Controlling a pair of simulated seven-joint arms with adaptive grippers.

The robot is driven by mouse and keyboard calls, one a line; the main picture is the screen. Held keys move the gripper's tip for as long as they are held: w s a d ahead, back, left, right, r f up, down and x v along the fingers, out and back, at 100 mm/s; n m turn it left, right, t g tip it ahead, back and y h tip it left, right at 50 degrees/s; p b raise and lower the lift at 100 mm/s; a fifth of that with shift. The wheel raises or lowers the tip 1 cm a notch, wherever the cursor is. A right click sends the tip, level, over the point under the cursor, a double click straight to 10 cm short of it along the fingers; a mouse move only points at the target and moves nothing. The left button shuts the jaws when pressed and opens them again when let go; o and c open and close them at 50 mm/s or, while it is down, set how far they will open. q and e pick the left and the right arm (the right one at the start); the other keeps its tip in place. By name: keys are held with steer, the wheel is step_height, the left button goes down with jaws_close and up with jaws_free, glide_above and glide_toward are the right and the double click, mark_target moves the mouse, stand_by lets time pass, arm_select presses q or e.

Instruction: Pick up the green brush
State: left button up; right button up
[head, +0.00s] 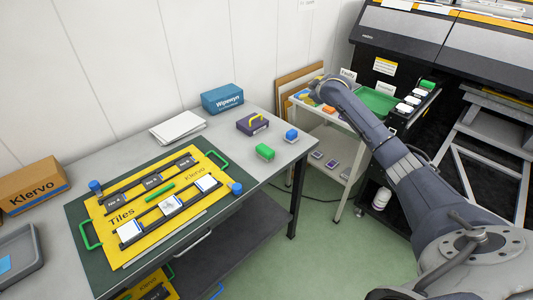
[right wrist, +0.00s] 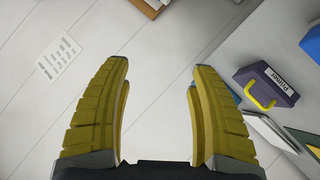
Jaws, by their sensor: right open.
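A green block with a pale base (head: 264,152) sits near the right end of the grey table; it may be the green brush, but it is too small to tell. A slim green bar (head: 160,192) lies on the yellow board. My right gripper (right wrist: 157,75) is open and empty in the right wrist view, its yellow fingers wide apart. The green block does not show there. In the head view my right arm reaches up and left over the cart, right of the table; its fingers are not clear. My left gripper is not in view.
A similar blue block (head: 291,135), a purple box with a yellow handle (head: 252,123) and a blue box (head: 222,98) stand near the green block. The yellow board (head: 120,216) covers much of the table. A cart (head: 331,140) and dark machine (head: 430,40) stand right.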

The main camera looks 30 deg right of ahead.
steer(key=w+a+f+m+g+y, duration=0.1)
steer(key=a+f+g+y, duration=0.15)
steer(key=a, duration=0.65)
steer(key=m+g+y, duration=0.1)
steer(key=g+y, duration=0.1)
steer(key=g, duration=0.8)
glide_toward(265, 148)
steer(key=shift+h, duration=0.25)
steer(key=f, duration=1.1)
steer(key=shift+s+a+f, duration=0.1)
steer(key=shift+s+a, duration=0.1)
steer(key=shift+s, duration=0.05)
steer(key=c, duration=1.3)
